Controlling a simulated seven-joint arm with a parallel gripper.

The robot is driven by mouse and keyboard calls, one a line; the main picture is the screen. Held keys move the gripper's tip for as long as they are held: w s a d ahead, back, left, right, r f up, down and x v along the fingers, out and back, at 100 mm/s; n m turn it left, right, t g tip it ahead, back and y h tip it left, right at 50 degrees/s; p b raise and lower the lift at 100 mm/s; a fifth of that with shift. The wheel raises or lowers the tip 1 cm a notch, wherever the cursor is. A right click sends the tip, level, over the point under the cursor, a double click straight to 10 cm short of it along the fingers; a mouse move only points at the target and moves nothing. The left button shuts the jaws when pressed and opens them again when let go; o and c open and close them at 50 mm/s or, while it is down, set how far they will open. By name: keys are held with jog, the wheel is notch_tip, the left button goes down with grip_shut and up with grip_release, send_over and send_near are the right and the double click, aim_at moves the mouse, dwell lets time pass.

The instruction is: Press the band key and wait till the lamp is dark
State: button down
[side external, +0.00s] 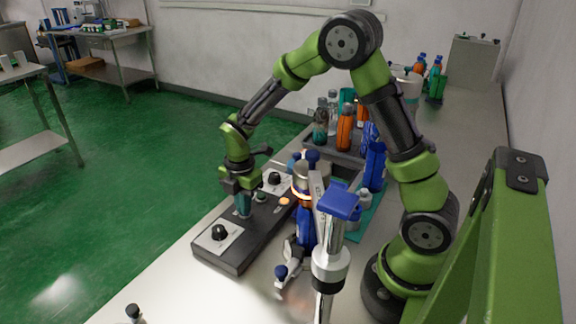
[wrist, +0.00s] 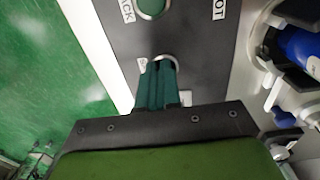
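The dark control box (side external: 262,228) lies along the bench's near edge. My gripper (side external: 243,212) points down over it, its teal fingers closed together with nothing visible between them. In the wrist view the fingertips (wrist: 158,65) are over a silver-rimmed key (wrist: 166,59), mostly hidden behind them; its label is largely covered. I cannot tell whether they touch it or press it down. A green key (wrist: 151,6) sits farther along the box, by a label ending in "ACK". An amber lamp (side external: 284,201) on the box glows. Which key is the band key cannot be read.
Black knobs (side external: 219,232) and (side external: 274,179) stand on white plates on the box. The applicator, with a blue-capped silver post (side external: 332,255) and blue parts, stands close on the right. A grey tray (side external: 345,157) of bottles is behind. Green floor lies left of the bench.

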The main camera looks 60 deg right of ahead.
jog(key=shift+s+f, duration=0.35)
jog(key=shift+f, duration=0.15)
notch_tip(320, 180, up, 15)
jog(key=shift+w, duration=0.35)
jog(key=shift+f, duration=0.1)
dwell(6.4)
